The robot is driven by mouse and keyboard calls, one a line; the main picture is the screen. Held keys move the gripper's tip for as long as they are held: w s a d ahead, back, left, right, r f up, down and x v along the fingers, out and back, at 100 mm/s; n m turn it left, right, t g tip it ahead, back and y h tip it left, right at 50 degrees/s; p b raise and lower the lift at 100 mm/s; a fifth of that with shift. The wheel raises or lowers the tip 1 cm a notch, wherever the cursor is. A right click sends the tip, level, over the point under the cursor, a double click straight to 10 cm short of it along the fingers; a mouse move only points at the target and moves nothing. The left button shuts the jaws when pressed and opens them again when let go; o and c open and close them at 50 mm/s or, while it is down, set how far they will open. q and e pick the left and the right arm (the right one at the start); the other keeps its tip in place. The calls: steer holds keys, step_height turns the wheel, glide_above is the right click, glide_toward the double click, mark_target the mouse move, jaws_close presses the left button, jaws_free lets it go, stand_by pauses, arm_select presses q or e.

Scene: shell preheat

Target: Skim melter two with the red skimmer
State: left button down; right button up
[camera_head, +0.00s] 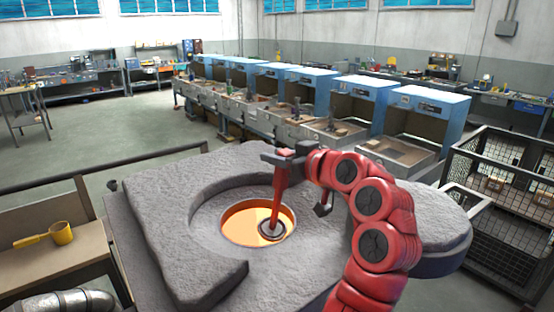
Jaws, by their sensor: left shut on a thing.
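The melter (190,175) is a grey, rough stone-like block with a round well of glowing orange melt (240,225). I see no number on it, so I cannot tell whether it is melter two. My left gripper (291,157) is above the well, shut on the top of the red skimmer (277,195). The skimmer is nearly upright, slightly tilted. Its round head (272,230) is inside the well at the melt, toward the right side; I cannot tell how deep. My right gripper is not in view.
A yellow ladle (62,233) lies on a brown bench (70,262) at left. A dark rail (150,160) runs behind the melter. A wire-mesh cage (505,195) stands at right. A row of blue-hooded stations (365,95) stands farther back. The floor at left back is open.

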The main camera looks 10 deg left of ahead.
arm_select(q)
step_height(320, 180, up, 10)
steer(key=p, duration=0.4)
steer(key=shift+f+p, duration=0.15)
steer(key=shift+p, duration=0.15)
steer(key=shift+f, duration=0.1)
stand_by(0.7)
